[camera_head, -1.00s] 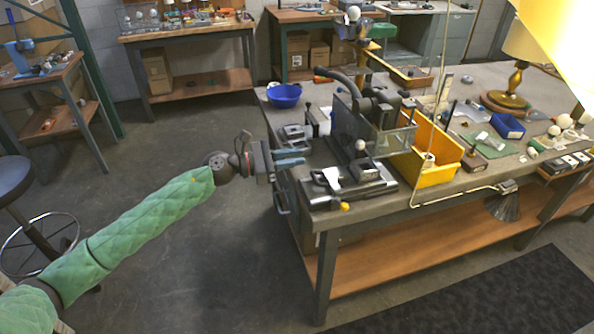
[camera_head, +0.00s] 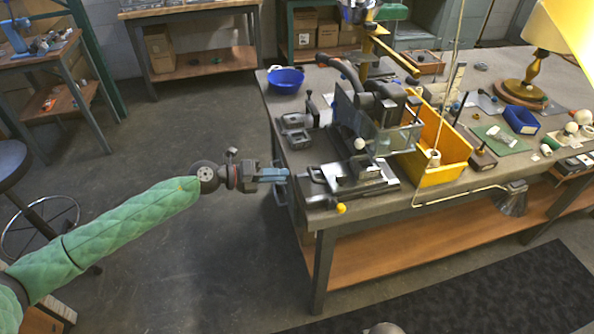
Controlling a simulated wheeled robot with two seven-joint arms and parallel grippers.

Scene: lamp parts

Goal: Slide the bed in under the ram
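The press stands near the left end of the workbench, with its dark ram head (camera_head: 385,108) above and behind a clear guard (camera_head: 398,140). The bed (camera_head: 372,188) is a low metal slide at the bench's front left edge, in front of the guard. It has a light plate and a white ball knob above it; a yellow ball (camera_head: 341,208) is at its front corner. My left gripper (camera_head: 285,175) has blue fingers and is just left of the bed, by the bench edge, apparently holding nothing. Its finger gap is unclear. My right gripper is out of view.
A yellow bin (camera_head: 440,165) stands right of the press, and a blue bowl (camera_head: 285,79) behind it at left. Small grey metal blocks (camera_head: 295,130) lie left of the press. A lamp (camera_head: 530,80) stands at the right.

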